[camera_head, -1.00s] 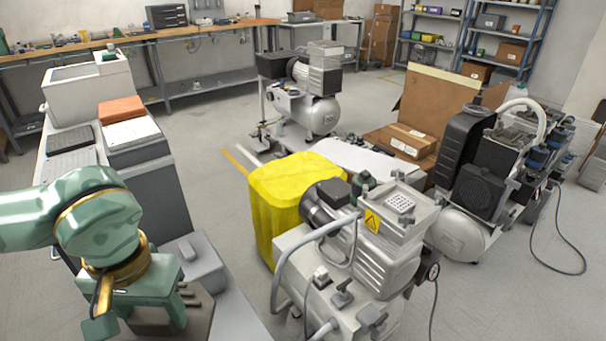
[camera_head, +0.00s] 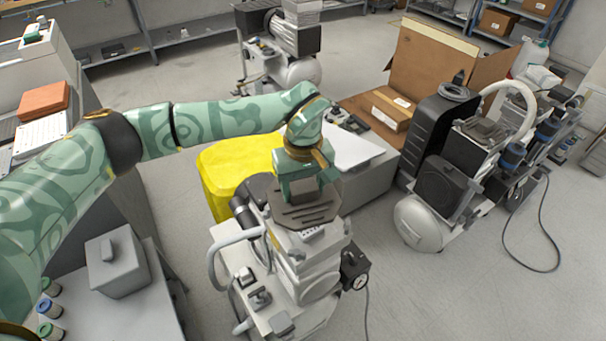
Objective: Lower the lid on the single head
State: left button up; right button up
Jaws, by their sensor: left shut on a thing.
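The single-head compressor (camera_head: 300,270) stands in the lower middle, with a pale metal head, a tank and a small gauge. My left gripper (camera_head: 304,192) comes down over its head from above. It is shut on the lid (camera_head: 302,217), a dark grey-brown slotted plate. The lid lies roughly level over the head and covers most of its top. A bit of the pale grid shows at the lid's front edge. I cannot tell whether the lid touches the head or hovers just above it. The gripper's fingertips are hidden by its own body. My right gripper is not in view.
A yellow cover (camera_head: 225,170) stands just behind the head. A black and grey compressor (camera_head: 440,185) and an open cardboard box (camera_head: 425,65) stand to the right. A grey table with a grey box (camera_head: 117,262) is at lower left.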

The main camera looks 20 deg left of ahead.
aim_at(307, 203)
pick_arm(q)
jog(key=f+n+p, duration=0.1)
jog(key=n+p, duration=0.1)
jog(key=shift+w+d+f+n, duration=0.1)
jog(key=shift+d+f+n, duration=0.2)
jog(key=shift+d+f, duration=0.1)
notch_tip(307, 203, down, 4)
jog(key=shift+w+r+b, duration=0.1)
jog(key=shift+b, duration=1.1)
notch_tip(307, 203, down, 2)
jog(key=shift+f+b, duration=0.1)
jog(key=shift+b, duration=0.8)
jog(key=shift+f, duration=0.3)
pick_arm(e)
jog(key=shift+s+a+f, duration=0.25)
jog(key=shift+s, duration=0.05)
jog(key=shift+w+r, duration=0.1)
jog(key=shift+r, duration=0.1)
pick_arm(q)
jog(key=shift+f+p, duration=0.3)
jog(key=shift+p, duration=0.05)
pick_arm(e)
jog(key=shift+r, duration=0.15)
